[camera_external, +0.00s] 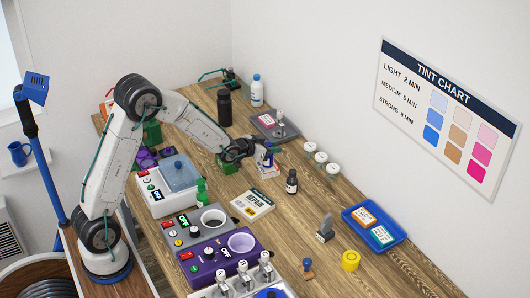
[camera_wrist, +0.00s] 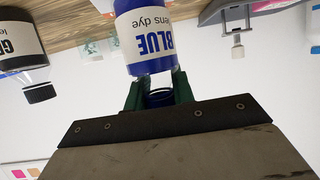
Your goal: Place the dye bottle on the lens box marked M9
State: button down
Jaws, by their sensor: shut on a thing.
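My gripper (camera_external: 258,153) is shut on a blue dye bottle (camera_external: 268,158), whose white label shows in the outside view. In the wrist view, the bottle (camera_wrist: 144,35) reads "BLUE ...ens dye" and appears upside down, its neck between the green fingers (camera_wrist: 158,92) of my gripper. A small white and red box (camera_external: 267,171) is directly below the bottle in the outside view. I cannot read its mark, nor tell whether the bottle touches it. A green box (camera_external: 226,164) is just left of it, partly behind my gripper.
A dark bottle (camera_external: 291,182) stands right of the held bottle; its label (camera_wrist: 20,42) reads "GR...". White-topped jars (camera_external: 320,156) stand behind. A grey tray (camera_external: 262,124) with a pink-labelled box lies beyond my gripper. Booklet (camera_external: 251,205) and dye machines (camera_external: 205,222) are nearer.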

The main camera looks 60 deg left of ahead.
jog(key=c, duration=1.2)
grip_release()
jog(key=shift+f, duration=0.1)
jog(key=shift+r, duration=0.2)
jog(key=s+d+r+g, duration=0.3)
jog(key=s+g, duration=0.1)
jog(key=s, duration=1.3)
jog(key=s+d+r+g, duration=0.4)
jog(key=s, duration=1.3)
jog(key=s+d+r+m+g+h, duration=0.1)
jog(key=s+d+r+g, duration=0.3)
jog(key=s, duration=1.3)
jog(key=shift+d, duration=0.1)
